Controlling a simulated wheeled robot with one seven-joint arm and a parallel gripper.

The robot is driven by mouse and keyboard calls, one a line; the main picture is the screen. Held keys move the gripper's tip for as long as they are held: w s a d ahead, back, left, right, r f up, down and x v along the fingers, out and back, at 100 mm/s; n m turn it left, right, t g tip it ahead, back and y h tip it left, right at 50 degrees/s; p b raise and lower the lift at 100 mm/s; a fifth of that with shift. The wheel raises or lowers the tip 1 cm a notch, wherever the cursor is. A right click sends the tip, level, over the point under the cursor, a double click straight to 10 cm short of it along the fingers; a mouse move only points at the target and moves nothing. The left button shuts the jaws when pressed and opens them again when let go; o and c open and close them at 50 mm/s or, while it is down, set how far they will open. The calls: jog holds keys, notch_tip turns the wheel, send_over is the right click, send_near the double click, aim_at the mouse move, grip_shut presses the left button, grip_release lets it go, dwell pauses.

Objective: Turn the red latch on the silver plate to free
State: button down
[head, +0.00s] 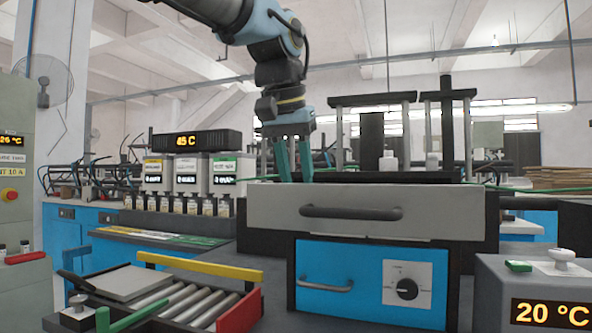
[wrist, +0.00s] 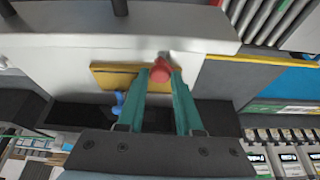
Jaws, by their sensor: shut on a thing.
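The red latch (wrist: 161,70) shows as a rounded red knob in the wrist view, between the tips of my gripper's two green fingers. My gripper (head: 294,176) is shut on it. A small pale metal piece (wrist: 181,61) lies just behind the latch, but I cannot tell whether it is the silver plate. A brass-coloured plate (wrist: 106,79) and a small blue part (wrist: 117,103) are left of the fingers. In the head view, my gripper points down behind the wide grey drawer front (head: 440,212), and the latch is hidden there.
A blue drawer unit with a dial (head: 407,289) stands below the grey front. A roller tray (head: 185,301) with a yellow rail (head: 195,267) is at left. A temperature box (head: 550,312) is at right. Dark uprights (head: 372,143) rise right of my gripper.

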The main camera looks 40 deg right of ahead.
jog(key=n+p, duration=0.1)
jog(key=n, duration=0.1)
jog(key=n+t+y+p, duration=0.1)
jog(key=n+p, duration=0.1)
jog(key=n, duration=0.1)
jog(key=shift+s+d+r+t, duration=0.1)
jog(key=shift+s+d+t, duration=0.1)
jog(key=shift+t, duration=0.1)
jog(key=shift+d+n+y+p, duration=0.1)
jog(key=shift+n+y+p, duration=0.75)
jog(key=shift+n, duration=1.35)
jog(key=shift+t, duration=0.3)
jog(key=c, duration=0.6)
grip_release()
jog(key=v, duration=1)
jog(key=shift+s+r, duration=0.2)
jog(key=shift+r, duration=0.1)
